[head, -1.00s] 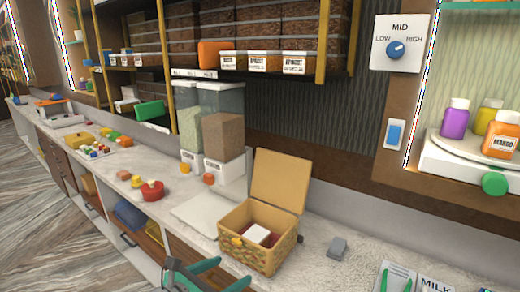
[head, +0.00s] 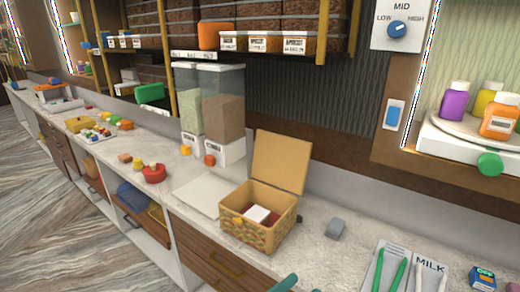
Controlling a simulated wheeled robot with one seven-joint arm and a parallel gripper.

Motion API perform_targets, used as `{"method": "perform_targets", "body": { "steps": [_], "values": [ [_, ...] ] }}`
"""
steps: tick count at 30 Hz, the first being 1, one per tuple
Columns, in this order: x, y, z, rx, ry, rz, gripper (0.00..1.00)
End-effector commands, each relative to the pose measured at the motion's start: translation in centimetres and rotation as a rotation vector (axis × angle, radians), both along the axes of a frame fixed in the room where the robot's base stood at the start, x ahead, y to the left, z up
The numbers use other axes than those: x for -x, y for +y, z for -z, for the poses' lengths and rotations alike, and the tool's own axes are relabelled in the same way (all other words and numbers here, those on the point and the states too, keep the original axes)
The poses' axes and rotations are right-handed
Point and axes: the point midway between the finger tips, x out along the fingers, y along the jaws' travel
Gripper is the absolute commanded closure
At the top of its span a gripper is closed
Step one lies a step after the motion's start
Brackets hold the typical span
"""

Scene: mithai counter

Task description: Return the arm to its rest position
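Only a small teal piece of my gripper (head: 284,284) shows at the bottom edge of the head view, in front of the counter and below the woven basket. The rest of it is cut off by the frame, so I cannot tell whether it is open or shut. The woven basket (head: 245,232) stands on the counter with its lid (head: 280,162) raised. A white block (head: 256,213) lies inside it on something dark red.
A red round container (head: 154,174) sits to the left. A white board (head: 197,193) lies bare beside the basket.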

Motion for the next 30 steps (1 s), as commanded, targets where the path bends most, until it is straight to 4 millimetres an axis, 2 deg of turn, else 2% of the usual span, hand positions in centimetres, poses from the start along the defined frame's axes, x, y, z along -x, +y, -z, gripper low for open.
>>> {"method": "perform_targets", "body": {
  "steps": [3,8,13,17,23,30],
  "values": [
    [3.0,-1.4,-0.3,0.216,0.064,0.043,0.27],
    [6.3,-1.7,-0.8,0.499,0.165,0.079,0.27],
    [9.3,-0.3,-0.4,0.796,0.302,0.089,0.27],
    [11.2,1.2,0.7,1.017,0.424,0.081,0.27],
    [14.1,3.6,3.9,1.343,0.641,0.044,0.27],
    [18.2,6.2,9.9,1.705,0.933,-0.062,0.27]
  ]
}}
